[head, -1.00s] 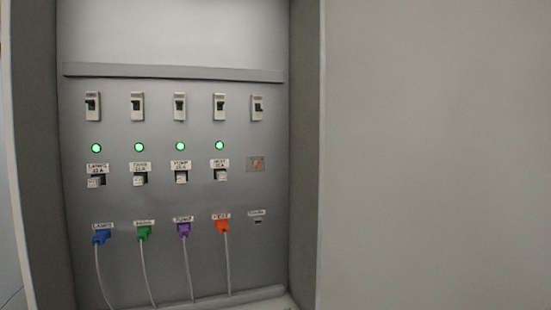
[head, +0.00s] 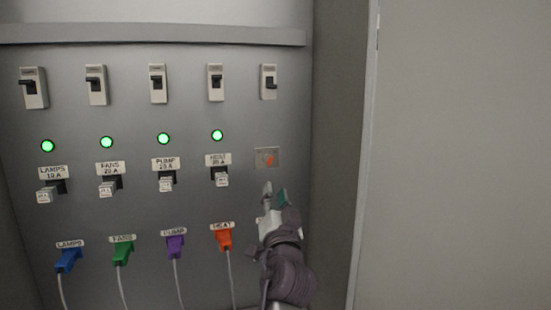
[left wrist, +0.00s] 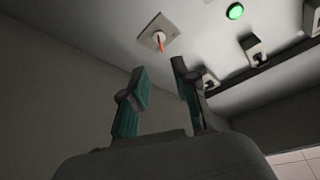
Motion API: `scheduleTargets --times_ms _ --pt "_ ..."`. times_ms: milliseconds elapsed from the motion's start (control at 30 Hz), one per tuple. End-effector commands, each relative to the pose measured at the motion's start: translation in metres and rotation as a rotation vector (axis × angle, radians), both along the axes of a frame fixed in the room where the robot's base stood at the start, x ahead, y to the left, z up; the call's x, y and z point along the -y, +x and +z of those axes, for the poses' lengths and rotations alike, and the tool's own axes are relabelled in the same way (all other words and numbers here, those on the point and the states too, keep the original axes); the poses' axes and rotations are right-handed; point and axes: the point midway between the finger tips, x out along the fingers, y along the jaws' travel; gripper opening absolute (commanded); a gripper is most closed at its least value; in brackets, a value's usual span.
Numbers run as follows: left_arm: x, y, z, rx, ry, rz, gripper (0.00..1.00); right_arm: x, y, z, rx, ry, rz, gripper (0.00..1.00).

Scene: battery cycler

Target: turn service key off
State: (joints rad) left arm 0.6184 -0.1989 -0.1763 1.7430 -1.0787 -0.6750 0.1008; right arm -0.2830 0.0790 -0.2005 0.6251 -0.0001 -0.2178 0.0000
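The service key (head: 269,159) is a small orange-red key on a square grey plate, right of the HEAT row on the panel. It shows in the left wrist view (left wrist: 160,42) at top centre, sticking out from its plate; which setting it points to I cannot tell. My left gripper (head: 274,191) is just below the plate in the head view. In the left wrist view my left gripper (left wrist: 158,68) is open, its two teal-padded fingers apart and empty. The key lies beyond the fingertips, apart from them. My right gripper is not in view.
Black-lever switches (head: 157,83) run along the top, above lit green lamps (head: 163,139). White-tagged pieces (head: 166,184) and coloured plugs with cables, such as the orange plug (head: 224,240), sit below, left of my gripper. The cabinet side wall (head: 338,150) stands close on the right.

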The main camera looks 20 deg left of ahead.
Motion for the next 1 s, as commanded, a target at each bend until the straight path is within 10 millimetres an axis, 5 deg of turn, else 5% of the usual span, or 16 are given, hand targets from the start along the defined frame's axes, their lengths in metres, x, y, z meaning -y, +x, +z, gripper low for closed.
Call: scheduleTargets --times_ms 267,533,1000 --pt "-0.021 0.050 0.023 -0.004 0.004 0.002 0.29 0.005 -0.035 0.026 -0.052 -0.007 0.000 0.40" --pt "-0.039 0.094 0.037 -0.004 0.003 0.001 0.29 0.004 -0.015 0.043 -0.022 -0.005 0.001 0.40" --pt "-0.046 0.112 0.040 -0.003 0.000 0.000 0.29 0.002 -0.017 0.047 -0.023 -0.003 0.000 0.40"
